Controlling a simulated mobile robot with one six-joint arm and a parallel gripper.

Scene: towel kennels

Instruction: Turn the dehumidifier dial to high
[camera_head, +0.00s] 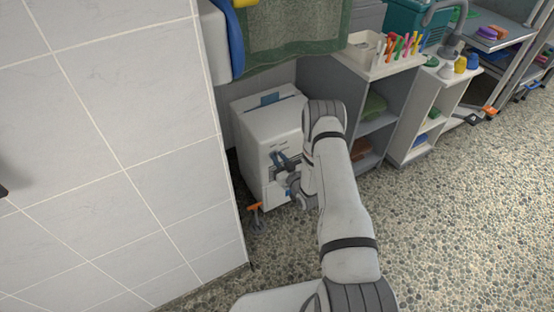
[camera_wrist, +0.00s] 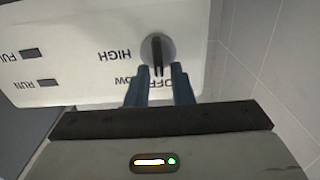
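The dehumidifier (camera_head: 272,125) is a white box on the floor between the tiled wall and the grey shelves. In the wrist view its panel (camera_wrist: 75,75) is upside down. The dial (camera_wrist: 167,42) is a grey disc with a dark ridge running nearly up and down in the picture, its lower end toward the OFF label. HIGH is left of the dial; LOW is at lower left, partly covered by a finger. My gripper (camera_wrist: 158,70) is open at the dial, one blue-grey finger each side of the ridge with gaps showing. It also shows at the box front in the head view (camera_head: 281,163).
The tiled wall (camera_head: 130,130) stands close on the left. Grey shelves (camera_head: 375,120) with towels stand right of the dehumidifier. An orange clamp-like item (camera_head: 254,208) is near its lower left corner. The pebbled floor (camera_head: 460,220) is open on the right.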

